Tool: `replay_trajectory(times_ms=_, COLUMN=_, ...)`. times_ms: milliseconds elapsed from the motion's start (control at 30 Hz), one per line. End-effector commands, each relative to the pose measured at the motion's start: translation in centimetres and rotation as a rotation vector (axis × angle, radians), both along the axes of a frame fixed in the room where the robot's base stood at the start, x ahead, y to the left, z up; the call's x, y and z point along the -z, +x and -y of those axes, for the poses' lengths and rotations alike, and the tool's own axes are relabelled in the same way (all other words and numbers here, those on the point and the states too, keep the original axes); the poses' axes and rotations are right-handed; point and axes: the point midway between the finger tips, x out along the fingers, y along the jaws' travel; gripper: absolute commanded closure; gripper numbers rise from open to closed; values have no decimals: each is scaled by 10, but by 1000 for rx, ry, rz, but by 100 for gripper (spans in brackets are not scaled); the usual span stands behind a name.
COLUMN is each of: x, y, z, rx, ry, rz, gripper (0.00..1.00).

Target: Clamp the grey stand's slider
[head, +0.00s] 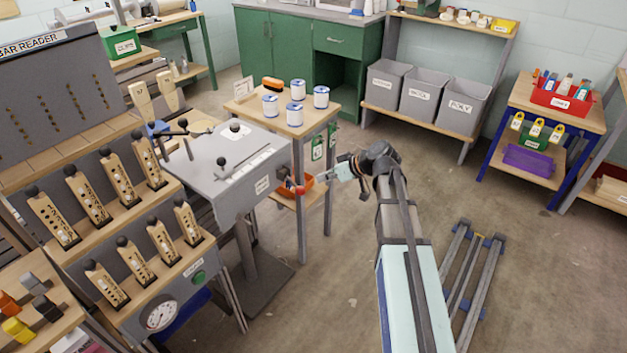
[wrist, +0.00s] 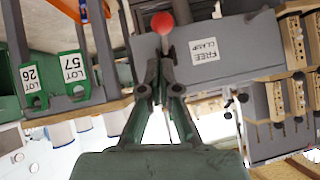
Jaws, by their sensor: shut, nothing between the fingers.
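The grey stand (head: 225,190) has a sloped top with black-knobbed parts and a pale scale strip (head: 246,164). I cannot tell for certain which part is the slider. A red ball knob (head: 299,190) sticks out from the stand's right side; in the wrist view the red knob (wrist: 162,22) is just beyond my fingertips. A label reading FREE / CLAMP (wrist: 204,50) is beside it, upside down. My gripper (head: 312,186) is shut and empty, at the stand's right side. In the wrist view my gripper (wrist: 160,66) points at the knob; contact cannot be told.
A small wooden table (head: 285,120) with white-and-blue spools stands behind the stand, with green lot tags (wrist: 73,68) hanging from it. An orange bin (head: 296,186) is on its lower shelf. The bar reader rack (head: 60,110) is at left.

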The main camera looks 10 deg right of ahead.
Motion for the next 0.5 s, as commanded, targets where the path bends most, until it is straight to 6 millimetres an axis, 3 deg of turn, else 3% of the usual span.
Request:
replay_trajectory(times_ms=200, x=-17, y=-22, z=29, rx=2, ry=1, rz=0, gripper=100)
replay_trajectory(times_ms=500, x=-25, y=-32, z=43, rx=1, ry=0, rz=-1, gripper=100)
